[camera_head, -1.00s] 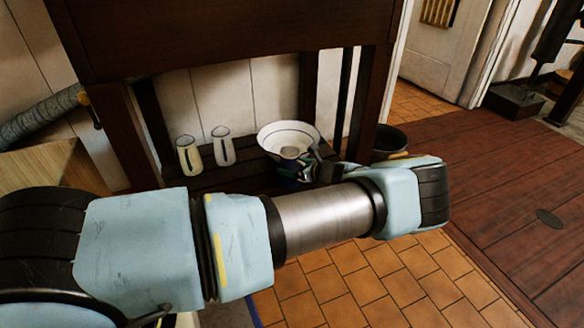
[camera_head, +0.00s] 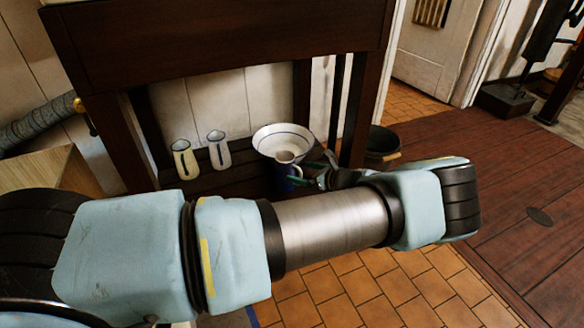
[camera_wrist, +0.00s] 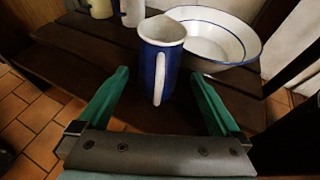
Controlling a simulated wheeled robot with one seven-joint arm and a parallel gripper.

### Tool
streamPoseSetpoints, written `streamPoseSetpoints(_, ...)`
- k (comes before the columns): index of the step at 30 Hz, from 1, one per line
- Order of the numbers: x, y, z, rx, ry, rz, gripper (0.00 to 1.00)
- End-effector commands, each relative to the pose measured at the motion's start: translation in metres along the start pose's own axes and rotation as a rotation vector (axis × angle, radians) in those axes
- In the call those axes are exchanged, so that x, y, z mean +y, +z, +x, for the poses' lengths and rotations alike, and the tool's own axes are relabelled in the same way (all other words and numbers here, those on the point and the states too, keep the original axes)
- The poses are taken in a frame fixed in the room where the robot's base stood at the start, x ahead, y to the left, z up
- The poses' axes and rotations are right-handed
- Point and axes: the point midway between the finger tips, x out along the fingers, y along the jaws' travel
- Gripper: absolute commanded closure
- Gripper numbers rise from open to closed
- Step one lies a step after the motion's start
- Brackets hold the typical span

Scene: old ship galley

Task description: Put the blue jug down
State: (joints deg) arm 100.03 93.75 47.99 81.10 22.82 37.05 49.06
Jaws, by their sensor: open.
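The blue jug (camera_wrist: 169,75), with a white rim and white handle, stands upright on the dark slatted shelf (camera_wrist: 75,58) in the wrist view. In the head view the jug (camera_head: 284,178) is in front of the white bowl, partly hidden by my arm. My gripper (camera_wrist: 157,95) is open. Its two green fingers are apart on either side of the jug, with clear gaps, and the handle faces the gripper. In the head view my gripper (camera_head: 305,175) is just right of the jug.
A white bowl with a blue rim (camera_head: 283,140) stands right behind the jug. A cream jug (camera_head: 185,160) and a white jug (camera_head: 219,150) stand to the left on the shelf. Dark table legs (camera_head: 362,110) frame the shelf. A dark bucket (camera_head: 382,142) is at the right.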

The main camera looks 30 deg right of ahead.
Motion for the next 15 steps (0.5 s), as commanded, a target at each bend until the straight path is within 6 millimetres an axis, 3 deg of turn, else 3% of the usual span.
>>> streamPoseSetpoints(6,0.000,0.001,-0.034,0.001,0.000,-0.001,0.00)
streamPoseSetpoints(15,0.001,-0.001,-0.043,0.000,0.001,0.000,0.00)
